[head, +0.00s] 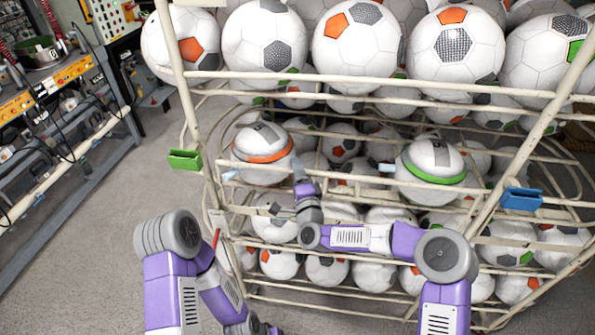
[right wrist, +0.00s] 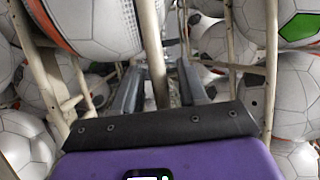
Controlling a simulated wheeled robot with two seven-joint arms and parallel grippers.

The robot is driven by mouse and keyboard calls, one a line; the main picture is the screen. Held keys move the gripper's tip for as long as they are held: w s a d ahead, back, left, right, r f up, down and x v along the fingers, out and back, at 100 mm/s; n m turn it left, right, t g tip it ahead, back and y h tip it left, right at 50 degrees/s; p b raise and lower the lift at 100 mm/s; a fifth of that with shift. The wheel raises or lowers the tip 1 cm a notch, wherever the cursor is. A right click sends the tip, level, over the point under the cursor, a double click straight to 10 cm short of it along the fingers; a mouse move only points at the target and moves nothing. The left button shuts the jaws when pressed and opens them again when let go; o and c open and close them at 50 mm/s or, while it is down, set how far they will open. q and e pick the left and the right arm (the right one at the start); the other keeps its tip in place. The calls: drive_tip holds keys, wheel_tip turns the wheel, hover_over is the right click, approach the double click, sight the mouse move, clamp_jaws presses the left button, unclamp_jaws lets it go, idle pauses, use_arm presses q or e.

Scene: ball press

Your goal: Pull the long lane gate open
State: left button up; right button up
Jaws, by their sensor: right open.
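A cream tubular rack (head: 440,88) full of soccer balls fills the middle and right of the head view. Inside are a ball with an orange band (head: 263,156) and one with a green band (head: 432,160). Small pale blue tabs show beside the orange-banded ball (head: 231,174) and the green-banded ball (head: 386,168). I cannot tell which part is the long lane gate. My right gripper (head: 305,190) reaches to the rack just below the orange-banded ball. In the right wrist view its fingers (right wrist: 160,88) are open, with a pale bar (right wrist: 153,45) showing between them.
A green block (head: 185,159) sits at the rack's left edge and a blue block (head: 521,198) at its right. Balls (right wrist: 22,140) and bars crowd both sides of my right gripper. A workbench (head: 70,165) stands at left, with clear grey floor (head: 95,240) between.

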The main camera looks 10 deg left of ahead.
clamp_jaws()
idle(0.3)
